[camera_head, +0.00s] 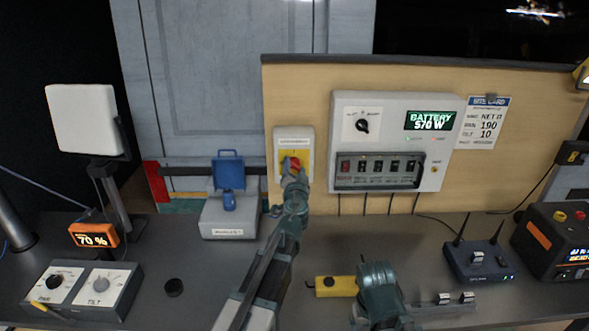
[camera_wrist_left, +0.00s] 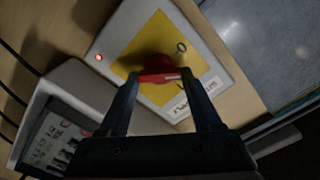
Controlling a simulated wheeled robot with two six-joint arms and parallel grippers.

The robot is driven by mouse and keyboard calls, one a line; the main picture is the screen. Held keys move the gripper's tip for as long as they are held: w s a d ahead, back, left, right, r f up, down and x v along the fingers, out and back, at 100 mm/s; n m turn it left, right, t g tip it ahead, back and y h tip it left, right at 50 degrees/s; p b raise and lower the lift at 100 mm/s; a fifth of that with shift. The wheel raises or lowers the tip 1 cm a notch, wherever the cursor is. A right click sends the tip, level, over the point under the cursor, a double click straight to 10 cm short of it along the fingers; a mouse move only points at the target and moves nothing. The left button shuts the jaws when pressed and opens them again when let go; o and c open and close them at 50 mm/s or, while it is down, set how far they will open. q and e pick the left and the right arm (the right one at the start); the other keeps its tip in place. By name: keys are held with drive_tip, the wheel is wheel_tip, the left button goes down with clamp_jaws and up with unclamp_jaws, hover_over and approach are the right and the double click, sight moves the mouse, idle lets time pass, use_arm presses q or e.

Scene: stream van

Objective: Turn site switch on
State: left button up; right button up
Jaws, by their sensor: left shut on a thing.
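The site switch is a pale box (camera_head: 307,131) with a yellow plate, mounted on the wooden panel. Its red rotary handle (camera_head: 294,161) is at the plate's middle. My left gripper (camera_head: 292,171) reaches up to the handle and is shut on it. In the left wrist view, the two dark fingers (camera_wrist_left: 160,80) press on both sides of the red handle (camera_wrist_left: 158,77). A small red lamp (camera_wrist_left: 98,57) glows on the box. The fingers partly hide the plate's lettering. My right gripper (camera_head: 378,283) is low in the head view, its fingers unclear.
A power panel (camera_head: 385,105) reading "BATTERY 570 W" is just right of the switch. A grey box with a blue lifted cover (camera_head: 228,172) stands to the left. A router (camera_head: 480,261), a yellow block (camera_head: 336,286) and a tilt control box (camera_head: 82,289) occupy the bench.

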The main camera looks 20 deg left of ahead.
use_arm(q)
drive_tip(key=m, duration=0.5)
drive_tip(key=shift+d+f+m, duration=0.1)
drive_tip(key=shift+m, duration=0.2)
drive_tip(key=shift+f+m, duration=0.1)
drive_tip(key=shift+m, duration=2)
drive_tip(key=o, duration=1.4)
drive_tip(key=shift+s, duration=0.15)
